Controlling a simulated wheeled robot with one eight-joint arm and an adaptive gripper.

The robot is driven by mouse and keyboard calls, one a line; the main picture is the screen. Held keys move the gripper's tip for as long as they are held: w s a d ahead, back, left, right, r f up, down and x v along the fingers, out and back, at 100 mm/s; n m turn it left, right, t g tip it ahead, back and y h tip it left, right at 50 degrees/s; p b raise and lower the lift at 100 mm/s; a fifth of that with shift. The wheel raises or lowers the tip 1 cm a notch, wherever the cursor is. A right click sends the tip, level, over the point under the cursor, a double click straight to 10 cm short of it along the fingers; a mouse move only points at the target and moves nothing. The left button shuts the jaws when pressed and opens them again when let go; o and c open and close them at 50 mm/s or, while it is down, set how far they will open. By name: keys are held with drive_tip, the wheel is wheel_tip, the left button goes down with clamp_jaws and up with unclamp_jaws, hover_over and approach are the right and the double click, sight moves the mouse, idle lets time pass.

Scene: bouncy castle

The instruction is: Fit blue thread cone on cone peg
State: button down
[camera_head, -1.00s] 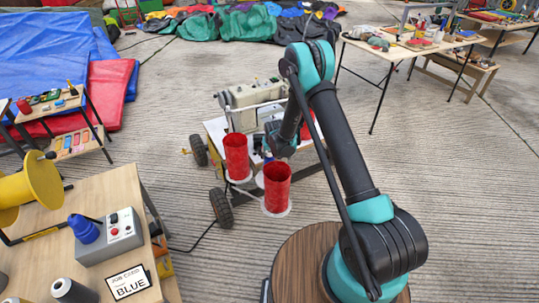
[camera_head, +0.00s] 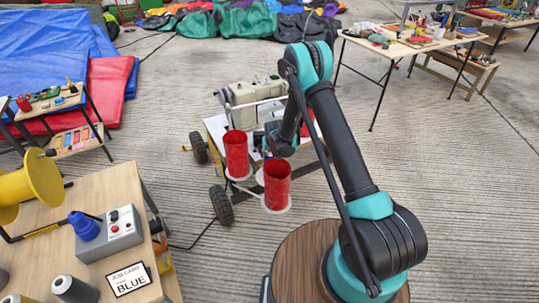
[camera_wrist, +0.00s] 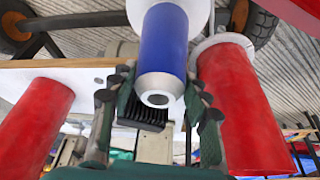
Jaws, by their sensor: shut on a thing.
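The blue thread cone (camera_wrist: 163,42), with a silver end that has a hole, fills the upper middle of the wrist view. My gripper (camera_wrist: 160,88) has its fingers on both sides of that end and is shut on it. A white disc (camera_wrist: 200,14) shows behind the cone; a peg is hidden, and I cannot tell whether cone and disc touch. In the head view my gripper is mostly hidden behind my arm, with a small patch of blue beside the red cones. A white disc (camera_head: 261,174) shows there between the two red cones.
Red cones (camera_head: 237,154) (camera_head: 277,182) stand close on both sides, on white discs of the wheeled sewing-machine cart (camera_head: 215,128). A table (camera_head: 120,190) at left holds a grey box with a blue cone-shaped piece (camera_head: 84,226), a job card (camera_head: 128,281) reading BLUE and a dark cone (camera_head: 75,290).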

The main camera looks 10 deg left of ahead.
drive_tip(key=shift+f, duration=0.5)
drive_tip(key=c, duration=0.7)
unclamp_jaws()
drive_tip(key=v, duration=1.2)
